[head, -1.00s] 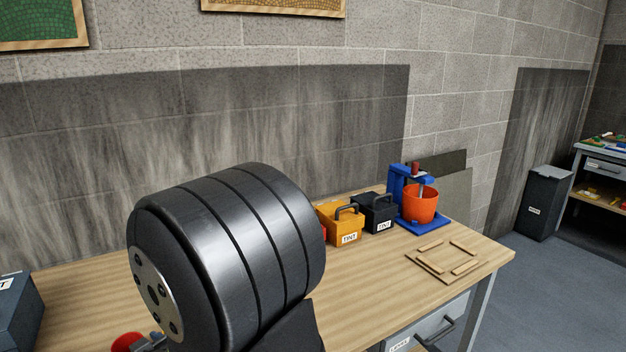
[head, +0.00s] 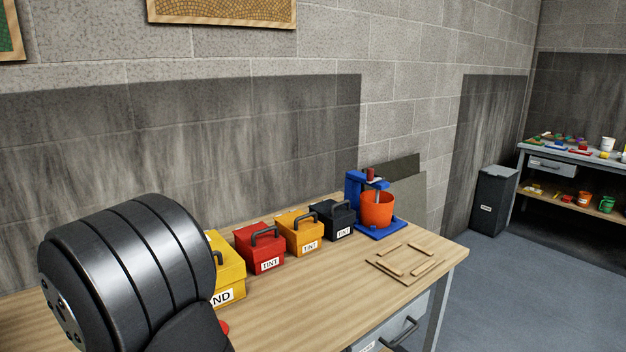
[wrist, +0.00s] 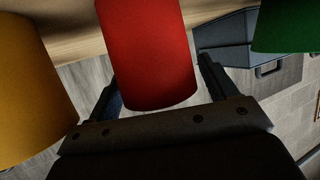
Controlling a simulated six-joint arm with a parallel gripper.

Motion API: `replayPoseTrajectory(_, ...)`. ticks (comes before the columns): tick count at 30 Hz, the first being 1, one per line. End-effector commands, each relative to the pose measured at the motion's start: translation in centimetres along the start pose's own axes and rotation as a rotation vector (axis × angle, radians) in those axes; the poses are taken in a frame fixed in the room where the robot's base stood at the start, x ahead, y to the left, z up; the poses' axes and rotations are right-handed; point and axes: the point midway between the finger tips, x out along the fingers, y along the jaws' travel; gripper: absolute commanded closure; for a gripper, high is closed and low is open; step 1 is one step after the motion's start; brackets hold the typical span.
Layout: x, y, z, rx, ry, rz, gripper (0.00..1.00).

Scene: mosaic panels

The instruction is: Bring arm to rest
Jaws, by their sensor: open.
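My gripper (wrist: 157,82) shows in the wrist view, with its two dark fingers spread apart. A red rounded object (wrist: 148,50) appears between the fingers in that view; its distance from them is hard to judge, and nothing looks clamped. A yellow-orange object (wrist: 32,85) is at the left and a green one (wrist: 287,25) at the top right. In the head view my black arm link fills the lower left, and my gripper is out of sight there.
On the wooden bench (head: 300,300) stand a yellow box (head: 228,272), a red box (head: 258,248), an orange box (head: 300,234), a black box (head: 334,220) and an orange bucket (head: 377,211) on a blue stand. A wooden frame (head: 405,262) lies near the right edge.

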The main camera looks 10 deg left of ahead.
Motion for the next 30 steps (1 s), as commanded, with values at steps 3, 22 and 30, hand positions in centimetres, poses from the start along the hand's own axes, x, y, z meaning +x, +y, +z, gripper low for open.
replayPoseTrajectory(3,0.0,0.0,0.1,0.000,-0.001,0.000,0.22)
replayPoseTrajectory(22,-6.9,0.0,0.6,0.000,0.001,0.000,0.22)
replayPoseTrajectory(30,-10.4,0.0,0.6,0.000,0.001,0.000,0.22)
